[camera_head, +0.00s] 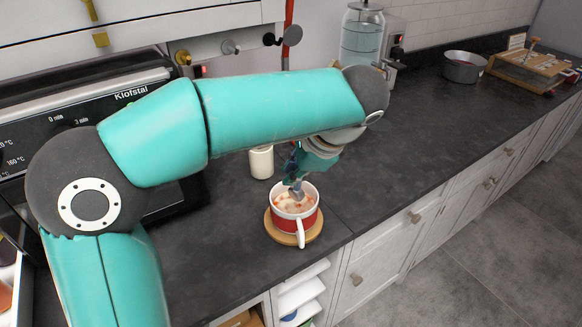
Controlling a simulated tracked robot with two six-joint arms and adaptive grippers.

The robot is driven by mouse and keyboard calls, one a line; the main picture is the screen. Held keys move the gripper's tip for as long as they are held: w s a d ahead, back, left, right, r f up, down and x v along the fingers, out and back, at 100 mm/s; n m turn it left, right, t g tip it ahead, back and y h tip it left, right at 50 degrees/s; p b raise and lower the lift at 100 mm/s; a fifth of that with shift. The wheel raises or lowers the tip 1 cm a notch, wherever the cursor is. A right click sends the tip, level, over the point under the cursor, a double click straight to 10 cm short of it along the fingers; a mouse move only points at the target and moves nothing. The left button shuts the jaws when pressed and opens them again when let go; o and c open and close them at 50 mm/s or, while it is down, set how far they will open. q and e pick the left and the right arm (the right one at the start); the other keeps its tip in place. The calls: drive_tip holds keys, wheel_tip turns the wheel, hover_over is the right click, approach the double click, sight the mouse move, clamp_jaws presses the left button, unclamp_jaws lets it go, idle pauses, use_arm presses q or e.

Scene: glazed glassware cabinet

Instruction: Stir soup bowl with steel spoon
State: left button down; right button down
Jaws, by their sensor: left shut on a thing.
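The soup bowl (309,221) is a red and white mug-like bowl with a white handle towards the front. It holds pale soup with orange bits and stands on a round wooden coaster (274,232) on the dark counter. My left gripper (296,186) is directly above the bowl, pointing down, low at its rim. It is shut on a thin grey piece that looks like the steel spoon (297,194); its lower end is at the soup and its shape is mostly hidden. My right gripper is not in view.
A cream canister (261,162) stands just behind the bowl. A black oven (100,105) is at the left.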

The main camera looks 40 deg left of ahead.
use_arm(q)
wheel_tip(320, 180, down, 7)
drive_tip(key=w+a+b, duration=0.2)
drive_tip(key=b, duration=0.1)
drive_tip(key=shift+w, duration=0.2)
drive_tip(key=shift+w+d+r, duration=0.1)
drive_tip(key=shift+r, duration=0.05)
idle(0.5)
